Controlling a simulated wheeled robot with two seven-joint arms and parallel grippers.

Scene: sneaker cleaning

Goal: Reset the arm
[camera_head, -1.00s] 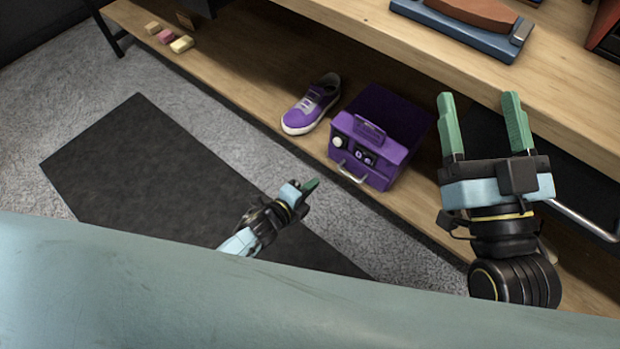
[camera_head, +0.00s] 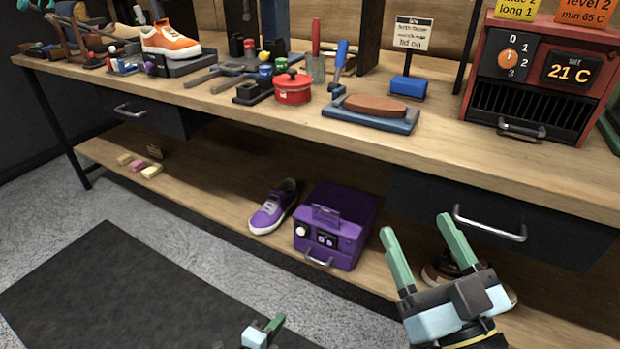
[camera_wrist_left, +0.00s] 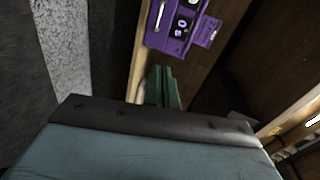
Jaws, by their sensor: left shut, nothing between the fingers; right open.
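My left gripper (camera_head: 268,330) is low at the bottom edge of the head view, over the floor in front of the bench. Its green fingers are together and hold nothing; they also show in the left wrist view (camera_wrist_left: 163,90). My right gripper (camera_head: 421,245) is at the lower right of the head view, fingers pointing up and spread apart, empty. It is in front of the lower shelf and partly covers a dark brown shoe (camera_head: 440,276) behind it. Most of both arms is out of the picture.
A workbench (camera_head: 500,150) holds a red heater box (camera_head: 545,75), a red pot (camera_head: 292,88), an orange sneaker (camera_head: 170,42) and a brown block on a blue tray (camera_head: 372,115). The lower shelf holds a purple box (camera_head: 335,225) and a purple sneaker (camera_head: 273,207). A drawer handle (camera_head: 490,225) juts out near the right gripper.

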